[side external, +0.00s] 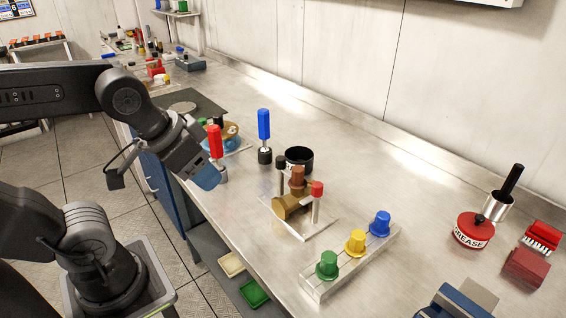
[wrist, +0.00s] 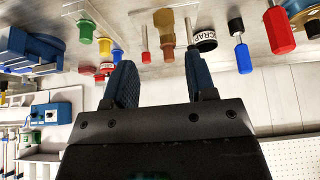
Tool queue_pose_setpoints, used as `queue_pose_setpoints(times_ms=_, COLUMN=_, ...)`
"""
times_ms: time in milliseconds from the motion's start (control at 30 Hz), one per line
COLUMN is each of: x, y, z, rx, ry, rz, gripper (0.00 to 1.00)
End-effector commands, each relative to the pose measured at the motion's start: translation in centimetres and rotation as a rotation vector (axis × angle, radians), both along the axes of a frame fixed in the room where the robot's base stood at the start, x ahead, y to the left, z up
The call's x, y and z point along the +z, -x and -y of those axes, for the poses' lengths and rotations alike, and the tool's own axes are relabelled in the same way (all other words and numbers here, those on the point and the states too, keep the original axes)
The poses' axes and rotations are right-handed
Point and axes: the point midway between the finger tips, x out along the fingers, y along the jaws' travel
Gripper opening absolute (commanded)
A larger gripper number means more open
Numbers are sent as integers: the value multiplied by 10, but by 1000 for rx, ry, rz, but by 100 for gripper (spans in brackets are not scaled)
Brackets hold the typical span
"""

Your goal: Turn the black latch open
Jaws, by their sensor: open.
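The black latch (side external: 281,163) is a black-capped upright post on the left of a brass fitting (side external: 290,205), which stands on a small plate. A matching red-capped post (side external: 317,188) stands on the fitting's right. My gripper (side external: 207,178) is left of the latch, clear of it, close to the red-handled tool. In the wrist view my gripper (wrist: 160,62) shows two separated fingers with nothing between them. There the brass fitting (wrist: 165,30) and red-capped post (wrist: 145,57) show beyond the fingers. The latch's black cap is not clear in that view, near the right finger.
A red-handled tool (side external: 215,142), a blue-handled tool (side external: 264,125) and a black cup (side external: 299,156) stand near the latch. A rack (side external: 318,288) with green, yellow and blue caps is in front. The bench right of the fitting is partly clear, before the grease tin (side external: 473,230).

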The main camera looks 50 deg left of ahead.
Motion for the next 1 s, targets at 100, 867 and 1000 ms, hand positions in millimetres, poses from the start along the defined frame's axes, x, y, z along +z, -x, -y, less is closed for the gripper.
queue_pose_setpoints(times_ms=100, x=5, y=-6, z=-1, rx=-16, ry=-11, rz=-13, gripper=51)
queue_pose_setpoints(times_ms=867, x=37, y=-207, z=-57, rx=-724, ry=-192, rz=-450, gripper=51)
queue_pose_setpoints(times_ms=1000, x=32, y=-216, z=-61, rx=-767, ry=-192, rz=-468, gripper=51)
